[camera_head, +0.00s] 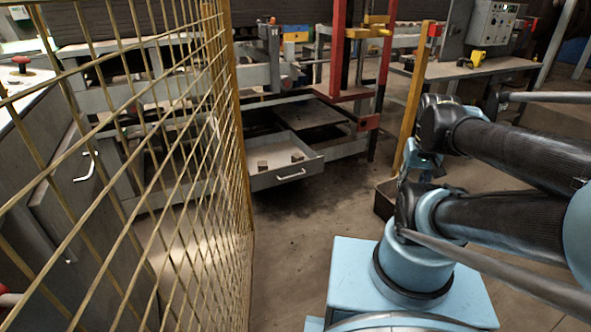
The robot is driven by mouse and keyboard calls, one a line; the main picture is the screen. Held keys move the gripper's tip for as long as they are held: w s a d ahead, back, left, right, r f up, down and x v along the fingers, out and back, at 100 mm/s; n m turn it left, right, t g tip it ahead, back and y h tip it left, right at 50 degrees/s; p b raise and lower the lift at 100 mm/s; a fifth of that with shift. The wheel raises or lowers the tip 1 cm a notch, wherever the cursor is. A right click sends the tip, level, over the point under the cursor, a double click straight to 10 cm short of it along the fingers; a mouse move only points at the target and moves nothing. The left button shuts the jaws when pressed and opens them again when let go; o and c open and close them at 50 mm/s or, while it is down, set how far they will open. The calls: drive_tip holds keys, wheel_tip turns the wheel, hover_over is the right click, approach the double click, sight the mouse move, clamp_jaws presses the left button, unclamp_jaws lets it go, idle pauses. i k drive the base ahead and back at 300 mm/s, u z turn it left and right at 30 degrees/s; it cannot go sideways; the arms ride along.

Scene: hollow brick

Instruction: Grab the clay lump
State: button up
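I cannot single out a clay lump for certain. Two small brown pieces lie in an open pale drawer (268,181): a left piece (262,165) and a right piece (297,158). They are too small to tell whether either is clay. My blue and black arm is folded at the right of the view, with its wrist near the yellow post. I cannot make out my gripper's fingers; they seem hidden behind my own arm parts. No part of my arm is near the drawer.
A yellow mesh fence (150,150) fills the left side. A red post (339,45) and a yellow post (413,95) stand behind the drawer and to its right. A dark bin (384,199) sits beside my arm. The floor (295,225) before the drawer is clear.

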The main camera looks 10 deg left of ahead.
sight(296, 158)
drive_tip(key=k, duration=0.9)
drive_tip(key=z, duration=0.35)
drive_tip(key=i, duration=2.4)
drive_tip(key=u, duration=0.55)
